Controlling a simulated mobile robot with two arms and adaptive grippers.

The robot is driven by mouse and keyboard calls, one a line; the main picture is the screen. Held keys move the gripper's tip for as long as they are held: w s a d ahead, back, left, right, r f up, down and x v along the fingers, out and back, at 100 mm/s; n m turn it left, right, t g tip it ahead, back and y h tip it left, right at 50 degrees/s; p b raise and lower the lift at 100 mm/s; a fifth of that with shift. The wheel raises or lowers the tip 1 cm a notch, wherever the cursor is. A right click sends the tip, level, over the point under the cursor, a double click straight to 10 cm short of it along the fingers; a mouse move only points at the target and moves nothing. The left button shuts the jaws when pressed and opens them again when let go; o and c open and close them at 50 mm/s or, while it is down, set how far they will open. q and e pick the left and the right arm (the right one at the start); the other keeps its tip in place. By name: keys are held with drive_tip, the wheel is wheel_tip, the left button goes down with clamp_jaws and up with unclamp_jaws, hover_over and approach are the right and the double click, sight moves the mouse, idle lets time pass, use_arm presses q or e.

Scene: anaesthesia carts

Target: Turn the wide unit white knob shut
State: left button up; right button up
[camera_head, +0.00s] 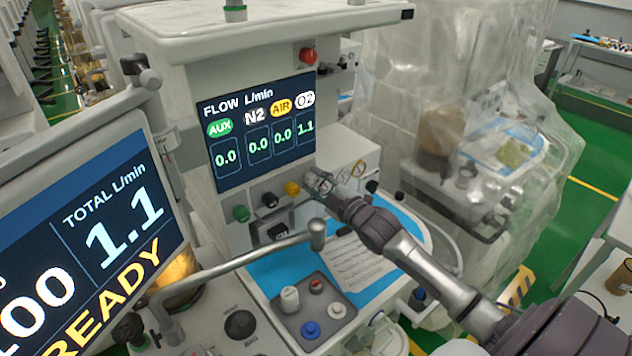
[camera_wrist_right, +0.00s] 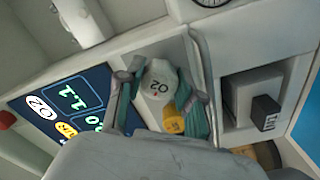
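The white O2 knob (camera_wrist_right: 160,82) sits on the wide unit's panel, at the end of the knob row under the flow screen (camera_head: 262,130). In the head view my right gripper (camera_head: 320,182) covers it. In the right wrist view my right gripper's fingers (camera_wrist_right: 160,98) stand open on either side of the knob, with what looks like a small gap; contact is hard to judge. The yellow knob (camera_head: 291,188) is beside it and also shows low between the fingers (camera_wrist_right: 173,118). The screen reads O2 1.1 and the other flows 0.0. My left gripper is out of view.
Black (camera_head: 270,200) and green (camera_head: 240,213) knobs continue the row to the left. A metal bar (camera_head: 240,265) crosses below over the blue work surface. A screen (camera_head: 90,235) reading TOTAL 1.1 stands at left. A plastic-draped cart (camera_head: 450,110) stands behind at right.

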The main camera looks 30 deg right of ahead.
drive_tip(key=c, duration=0.4)
drive_tip(key=m+p, duration=0.2)
drive_tip(key=m, duration=0.2)
drive_tip(key=shift+m+p, duration=0.9)
drive_tip(key=shift+m, duration=1.6)
drive_tip(key=shift+a+f, duration=0.1)
drive_tip(key=o, duration=0.9)
drive_tip(key=shift+c, duration=0.2)
